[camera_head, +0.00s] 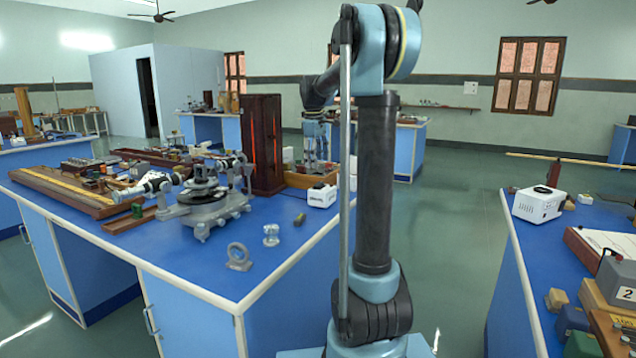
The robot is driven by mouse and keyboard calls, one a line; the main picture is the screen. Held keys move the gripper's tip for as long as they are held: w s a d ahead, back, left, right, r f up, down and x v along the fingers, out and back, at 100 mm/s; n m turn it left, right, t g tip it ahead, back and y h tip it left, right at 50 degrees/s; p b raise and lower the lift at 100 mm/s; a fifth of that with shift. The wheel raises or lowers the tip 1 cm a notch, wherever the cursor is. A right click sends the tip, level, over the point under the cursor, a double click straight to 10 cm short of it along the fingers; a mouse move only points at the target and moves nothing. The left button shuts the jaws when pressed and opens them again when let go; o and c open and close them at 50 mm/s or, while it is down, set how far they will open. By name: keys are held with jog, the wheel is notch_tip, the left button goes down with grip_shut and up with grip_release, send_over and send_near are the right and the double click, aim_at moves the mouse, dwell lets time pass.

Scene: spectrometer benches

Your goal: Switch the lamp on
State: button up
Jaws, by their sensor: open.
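A tall dark brown wooden housing (263,143) with orange-red strips along its upright slots stands near the far right corner of the left blue bench; I take it for the lamp housing. I cannot tell whether the strips are a lit lamp. A small white box (321,195) sits in front of it to the right, possibly its supply; no switch can be made out. My gripper (316,164) hangs small and partly unclear behind the white box, right of the housing, pointing down. It looks open and empty, apart from both. My upright arm hides part of the bench edge.
A spectrometer (203,200) stands left of the housing. A metal ring stand (239,257) and a small glass piece (271,235) lie near the bench front. Another white box (538,204) is on the right bench (520,232). Open floor (455,215) lies between benches.

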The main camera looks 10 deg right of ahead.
aim_at(319, 183)
jog(key=f, duration=0.6)
jog(key=w+f, duration=0.1)
jog(key=f, duration=0.1)
jog(key=shift+d+f, duration=0.4)
